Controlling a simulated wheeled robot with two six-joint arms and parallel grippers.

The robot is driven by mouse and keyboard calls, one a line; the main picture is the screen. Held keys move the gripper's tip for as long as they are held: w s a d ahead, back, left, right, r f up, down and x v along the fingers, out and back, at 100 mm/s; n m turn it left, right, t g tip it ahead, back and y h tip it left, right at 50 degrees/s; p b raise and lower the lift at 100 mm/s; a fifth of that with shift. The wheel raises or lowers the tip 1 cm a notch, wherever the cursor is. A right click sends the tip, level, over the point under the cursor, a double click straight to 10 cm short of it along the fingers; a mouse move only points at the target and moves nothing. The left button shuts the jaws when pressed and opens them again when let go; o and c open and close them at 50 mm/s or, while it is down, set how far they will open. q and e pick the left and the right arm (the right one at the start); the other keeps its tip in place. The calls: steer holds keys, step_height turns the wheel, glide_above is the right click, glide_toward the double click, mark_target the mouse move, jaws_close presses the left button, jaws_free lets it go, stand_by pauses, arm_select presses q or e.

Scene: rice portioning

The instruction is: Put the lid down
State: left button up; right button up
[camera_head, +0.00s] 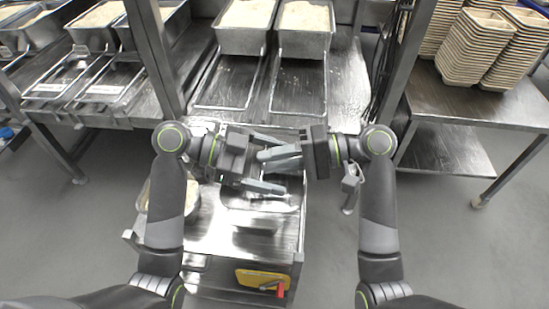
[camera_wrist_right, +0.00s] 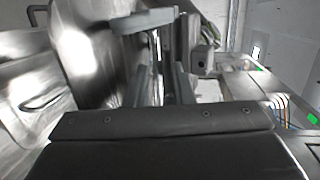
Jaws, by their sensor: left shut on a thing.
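Both grippers meet above a small metal cart in the head view. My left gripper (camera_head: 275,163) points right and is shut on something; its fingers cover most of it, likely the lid. My right gripper (camera_head: 270,156) points left, its fingers overlapping the left gripper's. In the right wrist view its fingers (camera_wrist_right: 158,85) stand a little apart, and a grey finger of the left gripper crosses above them. Shiny metal with a dark handle (camera_wrist_right: 42,101) is at the left of that view; I cannot tell whether it is the held lid. A metal pan (camera_head: 262,201) is below the grippers.
The cart (camera_head: 225,240) has another pan (camera_head: 153,197) at its left and a yellow item (camera_head: 262,279) on its front. Rice pans (camera_head: 245,38) stand on the metal bench behind. Stacked trays (camera_head: 475,45) are on the right table. Grey floor is open on both sides.

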jaws_close()
arm_select(q)
steer(key=o, duration=0.8)
steer(key=shift+o, duration=0.2)
steer(key=shift+a, duration=0.1)
